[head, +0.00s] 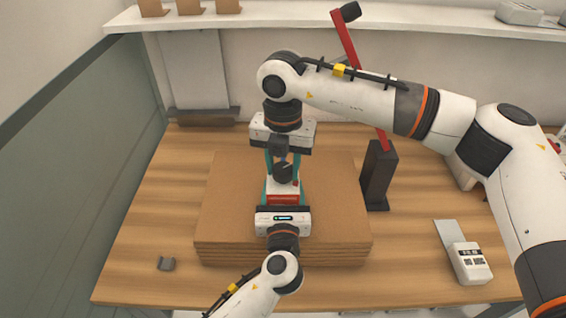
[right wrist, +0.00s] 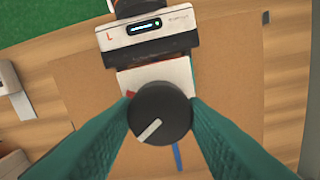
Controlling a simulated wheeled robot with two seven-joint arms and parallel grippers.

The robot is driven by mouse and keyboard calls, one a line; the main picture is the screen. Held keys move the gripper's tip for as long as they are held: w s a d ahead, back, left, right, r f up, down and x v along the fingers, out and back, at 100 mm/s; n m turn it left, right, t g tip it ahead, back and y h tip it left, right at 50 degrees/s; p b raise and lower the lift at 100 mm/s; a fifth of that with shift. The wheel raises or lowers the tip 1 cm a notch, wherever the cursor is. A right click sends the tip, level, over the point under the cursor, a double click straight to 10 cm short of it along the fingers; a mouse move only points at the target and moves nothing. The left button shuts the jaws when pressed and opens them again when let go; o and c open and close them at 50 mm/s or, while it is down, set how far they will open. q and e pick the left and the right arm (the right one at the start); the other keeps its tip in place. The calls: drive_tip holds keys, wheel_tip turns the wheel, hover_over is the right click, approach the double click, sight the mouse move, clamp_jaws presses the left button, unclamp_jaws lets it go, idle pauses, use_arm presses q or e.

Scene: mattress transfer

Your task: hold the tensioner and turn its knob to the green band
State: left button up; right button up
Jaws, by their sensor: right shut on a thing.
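The tensioner (head: 283,187), a small white and red body, sits on the brown stack between my two grippers. Its white top (right wrist: 155,78) shows in the right wrist view, partly covered by the knob. My left gripper (head: 284,198) comes from the front, its teal fingers along both sides of the body. My right gripper (head: 283,172) is above and is shut on the black round knob (right wrist: 160,113), a finger on each side. The knob's pale pointer line slants to the lower left. A red strip and a blue strip show beyond the knob. I cannot make out a green band.
The brown layered stack (head: 235,215) lies on the wooden table (head: 145,225). A dark post (head: 378,178) with a red lever (head: 346,42) stands to its right. A white device (head: 468,262) is at the right front and a small grey piece (head: 166,263) at the left front.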

sight(284, 167)
use_arm(q)
drive_tip(key=shift+d+r, duration=0.1)
drive_tip(key=shift+r, duration=0.05)
use_arm(e)
drive_tip(key=shift+w+r, duration=0.1)
drive_tip(key=shift+w, duration=0.05)
drive_tip(key=o, duration=0.9)
drive_tip(key=shift+o, duration=0.4)
wheel_tip(284, 167, up, 12)
